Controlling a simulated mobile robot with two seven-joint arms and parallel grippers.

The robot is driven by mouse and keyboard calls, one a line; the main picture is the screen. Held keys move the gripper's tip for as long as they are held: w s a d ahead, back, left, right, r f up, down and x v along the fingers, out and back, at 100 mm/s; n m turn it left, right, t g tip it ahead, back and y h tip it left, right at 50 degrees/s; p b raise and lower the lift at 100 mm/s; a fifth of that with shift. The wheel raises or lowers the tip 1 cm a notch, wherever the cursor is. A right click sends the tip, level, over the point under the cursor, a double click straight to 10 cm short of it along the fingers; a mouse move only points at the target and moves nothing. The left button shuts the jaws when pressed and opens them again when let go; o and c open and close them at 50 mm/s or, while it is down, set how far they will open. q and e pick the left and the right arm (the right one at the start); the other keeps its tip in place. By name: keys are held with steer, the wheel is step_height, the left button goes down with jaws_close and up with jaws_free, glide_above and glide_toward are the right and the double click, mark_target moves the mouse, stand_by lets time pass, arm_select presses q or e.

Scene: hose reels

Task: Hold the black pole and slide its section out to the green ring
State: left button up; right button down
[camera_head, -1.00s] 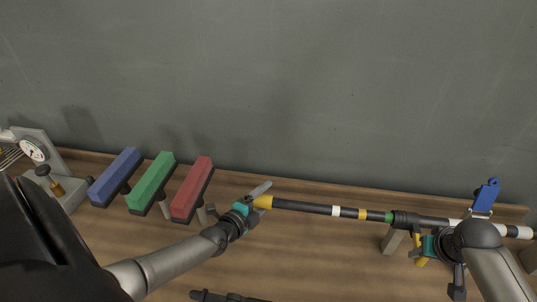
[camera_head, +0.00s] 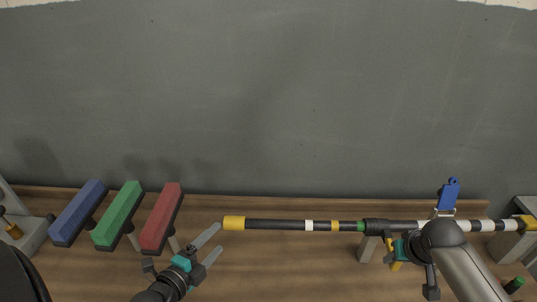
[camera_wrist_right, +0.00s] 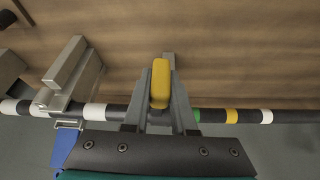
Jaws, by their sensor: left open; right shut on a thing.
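The black pole (camera_head: 275,225) lies level above the table, with a yellow end cap (camera_head: 234,223) at the left and white and yellow bands. Its green ring (camera_head: 361,226) shows just left of a dark collar (camera_head: 376,226). My right gripper (camera_wrist_right: 162,75) has its fingers either side of a yellow lever (camera_wrist_right: 160,84) at the pole; the lever looks held between them. The right wrist view also shows the green ring (camera_wrist_right: 196,115), right of the fingers. My left gripper (camera_head: 219,239) is open and empty, just left of and below the end cap.
Blue (camera_head: 78,213), green (camera_head: 118,215) and red (camera_head: 162,218) blocks stand on posts left of my left gripper. A blue tag (camera_head: 449,194) rises behind the pole near my right arm. Grey supports (camera_head: 368,248) stand under the pole. The wall behind is bare.

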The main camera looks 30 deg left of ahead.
stand_by(0.3)
steer(key=c, duration=0.6)
jaws_free()
steer(key=shift+c, duration=0.2)
steer(key=shift+r, duration=0.1)
